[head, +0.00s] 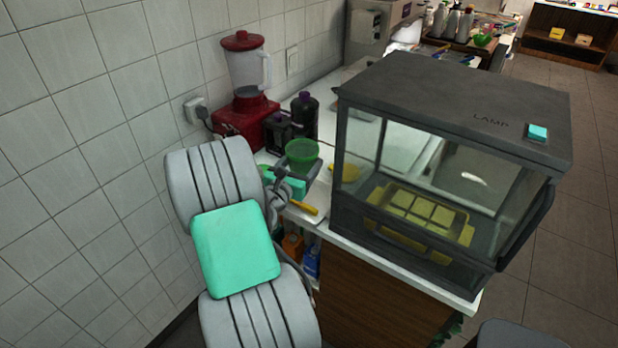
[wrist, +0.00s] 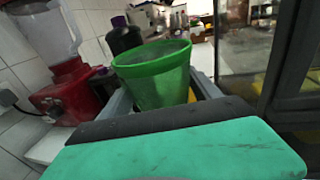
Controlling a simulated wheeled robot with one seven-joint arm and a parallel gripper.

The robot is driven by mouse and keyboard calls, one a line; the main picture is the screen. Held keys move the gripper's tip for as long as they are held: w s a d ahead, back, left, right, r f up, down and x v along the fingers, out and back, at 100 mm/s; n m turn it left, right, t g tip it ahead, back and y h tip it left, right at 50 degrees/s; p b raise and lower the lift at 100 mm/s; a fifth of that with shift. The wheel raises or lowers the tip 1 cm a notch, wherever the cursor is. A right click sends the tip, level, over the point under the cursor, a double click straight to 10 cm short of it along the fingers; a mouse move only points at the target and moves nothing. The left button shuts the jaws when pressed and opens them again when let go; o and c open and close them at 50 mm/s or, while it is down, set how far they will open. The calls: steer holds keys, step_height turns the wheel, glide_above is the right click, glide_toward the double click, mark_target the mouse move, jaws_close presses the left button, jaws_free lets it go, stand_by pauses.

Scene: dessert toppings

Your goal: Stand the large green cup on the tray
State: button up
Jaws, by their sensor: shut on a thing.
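The large green cup (head: 302,152) is upright between the fingers of my gripper (head: 300,170), above the counter beside the glass case. It also shows in the wrist view (wrist: 153,75), open side up, with a grey finger on each side. My gripper is shut on it. A brown tray (head: 443,43) lies far back on the counter, behind the case, with several bottles and a smaller green cup (head: 483,40) on it. Part of the tray is hidden by the things on it.
A glass case marked LAMP (head: 455,115) stands close to the right of my gripper, with a yellow tray inside. A red blender (head: 246,80) and dark bottles (head: 304,116) stand left, near the tiled wall. A steel machine (head: 382,35) stands at the back.

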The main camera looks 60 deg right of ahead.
steer(key=d+f, duration=0.1)
steer(key=f, duration=0.2)
steer(key=d+f, duration=0.4)
steer(key=f, duration=0.1)
steer(key=shift+w+d+f, duration=0.15)
steer(key=shift+d+f, duration=0.1)
steer(key=shift+f, duration=0.35)
steer(key=shift+f, duration=0.25)
steer(key=o, duration=1.3)
steer(key=shift+o, duration=0.2)
steer(key=shift+r, duration=0.1)
